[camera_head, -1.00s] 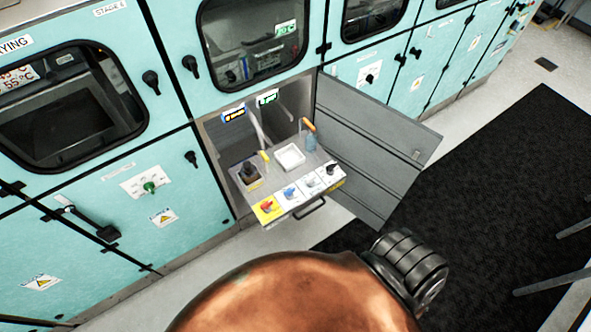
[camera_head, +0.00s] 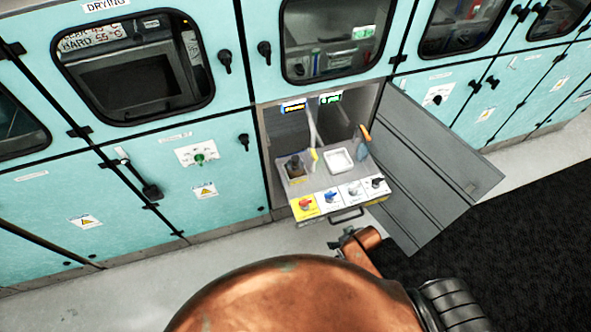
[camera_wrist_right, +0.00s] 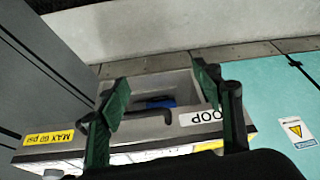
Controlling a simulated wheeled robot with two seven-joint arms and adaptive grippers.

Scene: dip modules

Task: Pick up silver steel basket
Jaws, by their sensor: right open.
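I cannot make out a silver steel basket for certain in either view. A grey pull-out drawer unit (camera_head: 325,185) stands out of an open cabinet bay in the head view, with a dark handle (camera_head: 347,216) below its front. My right arm reaches toward it, and the dark tip of the right gripper (camera_head: 346,238) shows just below the handle. In the right wrist view the right gripper (camera_wrist_right: 160,95) has its two green-and-black fingers apart. A dark bar handle (camera_wrist_right: 145,117) on the grey unit shows between them, not clamped. My left gripper is not in view.
The drawer carries a white tray (camera_head: 339,160), a dark bottle (camera_head: 295,167) and a row of coloured valve knobs. The open grey door (camera_head: 430,165) stands to its right. Turquoise cabinets (camera_head: 80,200) line the wall. The pale floor in front is clear, with a black mat (camera_head: 520,215) at right.

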